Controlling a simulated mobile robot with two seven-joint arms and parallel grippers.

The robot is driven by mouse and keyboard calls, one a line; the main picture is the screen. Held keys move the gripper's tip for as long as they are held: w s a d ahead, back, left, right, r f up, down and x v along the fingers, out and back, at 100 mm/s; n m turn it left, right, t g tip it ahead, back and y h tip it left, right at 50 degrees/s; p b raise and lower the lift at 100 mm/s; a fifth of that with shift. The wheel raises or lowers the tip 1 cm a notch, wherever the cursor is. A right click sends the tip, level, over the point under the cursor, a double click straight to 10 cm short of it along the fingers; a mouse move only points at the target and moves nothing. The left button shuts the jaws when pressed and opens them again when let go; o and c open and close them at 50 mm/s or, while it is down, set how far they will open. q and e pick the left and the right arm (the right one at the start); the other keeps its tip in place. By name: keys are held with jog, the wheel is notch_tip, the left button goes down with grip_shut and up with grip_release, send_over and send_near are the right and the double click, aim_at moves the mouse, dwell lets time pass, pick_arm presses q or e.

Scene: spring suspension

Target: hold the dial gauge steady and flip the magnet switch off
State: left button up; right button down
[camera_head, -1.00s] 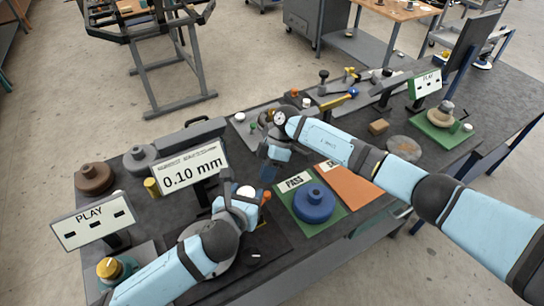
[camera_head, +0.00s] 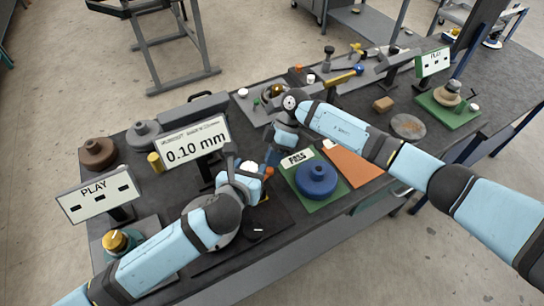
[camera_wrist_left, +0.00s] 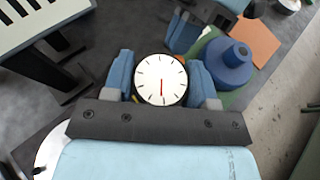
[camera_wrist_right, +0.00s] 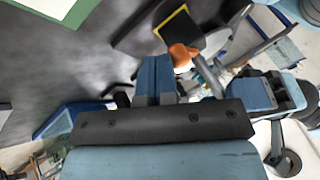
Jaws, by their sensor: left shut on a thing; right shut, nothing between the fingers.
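The dial gauge (camera_wrist_left: 161,80) has a round white face with a dark rim and shows in the left wrist view. My left gripper (camera_wrist_left: 160,88) is shut on it, one blue finger on each side; in the head view this gripper (camera_head: 247,178) is above the dark mat. My right gripper (camera_wrist_right: 155,72) is shut and empty. An orange knob (camera_wrist_right: 182,55) shows close beyond the right fingertips, near a yellow-edged dark block. I cannot clearly identify the magnet switch.
A sign reading 0.10 mm (camera_head: 194,147) stands left of the grippers. A blue flanged part (camera_head: 316,181) sits on the green PASS mat (camera_head: 338,196), with an orange mat (camera_head: 355,166) beside it. Several other parts and fixtures crowd the table's back.

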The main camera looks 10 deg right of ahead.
jog(key=shift+s+d+m, duration=0.2)
jog(key=shift+d+m, duration=0.05)
jog(key=shift+m, duration=0.15)
jog(key=shift+s+d, duration=0.1)
jog(key=shift+s, duration=0.05)
jog(key=shift+s+d, duration=0.6)
jog(key=shift+s, duration=0.25)
jog(key=shift+s+d, duration=0.35)
jog(key=shift+s, duration=0.25)
jog(key=shift+w+a, duration=0.1)
jog(key=shift+a, duration=0.05)
jog(key=shift+w+a, duration=0.4)
jog(key=shift+a, duration=0.2)
